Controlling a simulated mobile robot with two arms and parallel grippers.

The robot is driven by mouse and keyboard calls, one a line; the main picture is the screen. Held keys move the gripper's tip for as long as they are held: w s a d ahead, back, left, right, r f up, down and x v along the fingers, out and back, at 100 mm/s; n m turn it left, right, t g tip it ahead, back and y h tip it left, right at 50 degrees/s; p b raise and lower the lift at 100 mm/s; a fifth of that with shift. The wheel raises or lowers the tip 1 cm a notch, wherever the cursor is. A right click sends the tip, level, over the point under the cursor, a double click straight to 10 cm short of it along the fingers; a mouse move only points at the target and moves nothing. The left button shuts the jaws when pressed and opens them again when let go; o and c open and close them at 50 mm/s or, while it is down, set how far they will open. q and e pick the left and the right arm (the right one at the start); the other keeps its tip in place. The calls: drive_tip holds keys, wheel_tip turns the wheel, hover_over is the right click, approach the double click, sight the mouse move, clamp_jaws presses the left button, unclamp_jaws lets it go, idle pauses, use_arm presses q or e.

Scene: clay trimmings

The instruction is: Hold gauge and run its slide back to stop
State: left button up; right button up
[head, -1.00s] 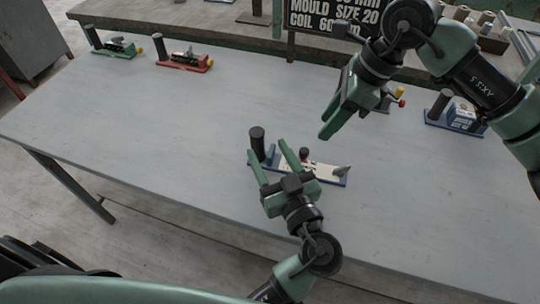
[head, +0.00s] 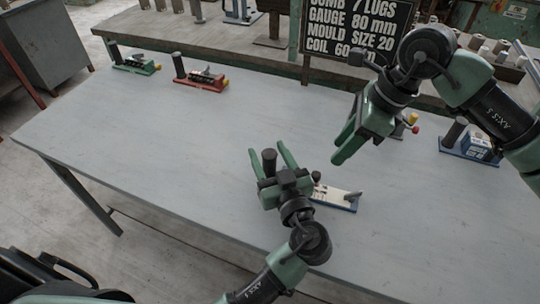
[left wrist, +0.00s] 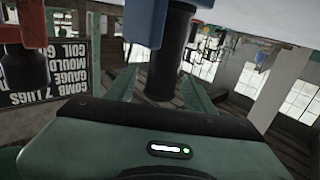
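The gauge (head: 335,199) lies on the table in the head view. It has a blue base with a cream face, a black upright handle (head: 269,163) at its left end, a dark knob (head: 316,176) and a grey raised piece (head: 352,197) near its right end. My left gripper (head: 270,156) is open, one finger on each side of the handle, and hides part of the gauge. In the left wrist view the handle (left wrist: 166,62) stands between the spread fingers, apparently not gripped. My right gripper (head: 340,152) hangs empty above the table, behind the gauge; its finger gap is unclear.
A green-based fixture (head: 136,66) and a red-based one (head: 203,82) stand at the back left. A black sign (head: 357,30) stands behind.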

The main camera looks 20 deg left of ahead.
use_arm(q)
clamp_jaws()
use_arm(e)
drive_tip(key=shift+o, duration=0.7)
drive_tip(key=n+g+h, duration=0.3)
drive_tip(key=n+g, duration=0.1)
drive_tip(key=n, duration=1)
approach(317, 173)
drive_tip(key=shift+n, duration=0.3)
drive_tip(key=x, duration=0.8)
drive_tip(key=shift+s+f, duration=0.15)
drive_tip(key=shift+f, duration=0.15)
